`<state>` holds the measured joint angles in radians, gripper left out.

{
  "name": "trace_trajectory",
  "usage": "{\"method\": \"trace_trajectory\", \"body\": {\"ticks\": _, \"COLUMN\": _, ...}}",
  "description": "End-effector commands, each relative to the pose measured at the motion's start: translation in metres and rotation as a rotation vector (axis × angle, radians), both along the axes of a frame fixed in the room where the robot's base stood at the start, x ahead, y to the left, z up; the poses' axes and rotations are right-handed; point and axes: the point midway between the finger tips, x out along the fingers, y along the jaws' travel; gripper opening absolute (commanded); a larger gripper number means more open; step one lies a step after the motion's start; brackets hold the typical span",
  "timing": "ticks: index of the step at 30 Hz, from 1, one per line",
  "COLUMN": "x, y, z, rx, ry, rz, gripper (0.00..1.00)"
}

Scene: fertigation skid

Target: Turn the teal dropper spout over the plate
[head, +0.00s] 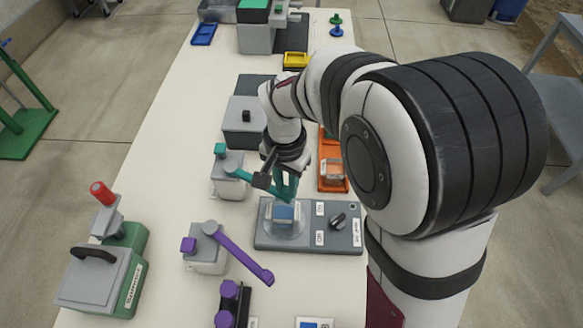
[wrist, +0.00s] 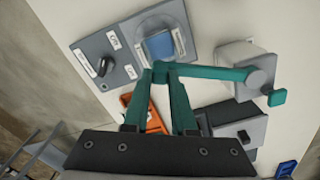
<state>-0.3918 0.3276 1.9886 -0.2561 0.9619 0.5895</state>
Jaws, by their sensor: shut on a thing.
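The teal dropper has a grey body (head: 228,182) with a teal knob (head: 220,150). Its teal spout (head: 255,181) reaches right toward my gripper (head: 286,190). In the wrist view, the spout (wrist: 215,73) runs left from the grey body (wrist: 262,68). My gripper's teal fingers (wrist: 160,77) are shut on the spout near its free end. The round plate (head: 285,232) sits on a grey panel unit, with a blue block (head: 283,214) on it. The spout's end is at the plate's edge beside the blue block (wrist: 159,47). Whether it overhangs the plate is hard to tell.
A purple-spouted dropper (head: 207,250) stands in front, its spout pointing to the lower right. A black knob (head: 338,220) is on the panel right of the plate. An orange tray (head: 332,185) and a grey box (head: 243,125) stand behind. A green-and-grey device (head: 100,275) is front left.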

Motion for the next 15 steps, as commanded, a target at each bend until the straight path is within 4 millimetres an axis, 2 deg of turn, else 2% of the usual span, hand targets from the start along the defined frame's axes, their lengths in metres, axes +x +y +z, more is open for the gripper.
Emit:
{"method": "trace_trajectory", "body": {"ticks": 6, "x": -0.011, "y": 0.005, "z": 0.001, "rx": 0.000, "ry": 0.000, "rz": -0.083, "gripper": 0.00}}
{"method": "trace_trajectory", "body": {"ticks": 15, "x": -0.016, "y": 0.008, "z": 0.000, "rx": 0.000, "ry": 0.000, "rz": -0.125, "gripper": 0.00}}
